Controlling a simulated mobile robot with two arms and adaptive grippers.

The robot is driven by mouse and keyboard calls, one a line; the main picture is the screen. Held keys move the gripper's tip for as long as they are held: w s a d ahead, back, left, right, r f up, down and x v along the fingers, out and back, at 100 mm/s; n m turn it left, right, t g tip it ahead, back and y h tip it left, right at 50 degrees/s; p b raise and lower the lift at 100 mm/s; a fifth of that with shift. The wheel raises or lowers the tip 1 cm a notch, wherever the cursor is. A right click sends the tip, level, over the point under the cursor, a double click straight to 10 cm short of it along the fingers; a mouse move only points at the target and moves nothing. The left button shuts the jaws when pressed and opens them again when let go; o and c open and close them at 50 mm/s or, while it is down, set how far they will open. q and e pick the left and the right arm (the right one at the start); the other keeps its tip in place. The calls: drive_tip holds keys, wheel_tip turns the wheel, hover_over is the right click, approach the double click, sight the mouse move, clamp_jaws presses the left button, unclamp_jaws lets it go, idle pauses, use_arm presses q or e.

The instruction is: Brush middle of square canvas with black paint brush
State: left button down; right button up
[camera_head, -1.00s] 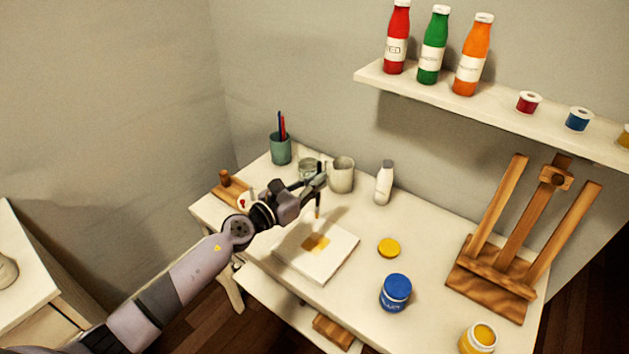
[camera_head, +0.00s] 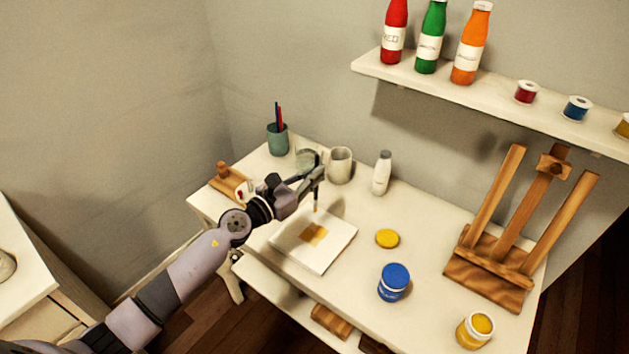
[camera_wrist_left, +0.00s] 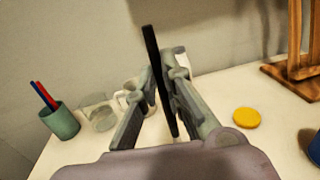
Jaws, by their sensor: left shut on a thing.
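The white square canvas (camera_head: 335,243) lies flat on the table, with a yellow-brown paint patch (camera_head: 315,233) near its middle. My left gripper (camera_head: 318,172) is above the canvas, shut on the black paint brush (camera_head: 317,193). The brush points down with its yellowish tip low over the patch; I cannot tell whether it touches. In the left wrist view the black brush handle (camera_wrist_left: 155,65) stands slightly tilted between the fingers (camera_wrist_left: 160,92). The canvas is hidden in that view. My right gripper is not in view.
Behind the canvas stand a pencil cup (camera_head: 278,140), a glass jar (camera_head: 306,159), a mug (camera_head: 340,165) and a white bottle (camera_head: 382,173). A yellow lid (camera_head: 387,238), blue jar (camera_head: 394,282), yellow jar (camera_head: 475,330) and wooden easel (camera_head: 500,255) are to the right.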

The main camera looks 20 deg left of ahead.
use_arm(q)
drive_tip(key=s+f+b, duration=0.5)
drive_tip(key=s, duration=0.1)
drive_tip(key=shift+d+f+t+b, duration=0.2)
drive_tip(key=shift+f+t+b, duration=0.1)
drive_tip(key=shift+f, duration=0.05)
drive_tip(key=shift+f+b, duration=0.75)
idle(1.0)
drive_tip(key=shift+w, duration=0.15)
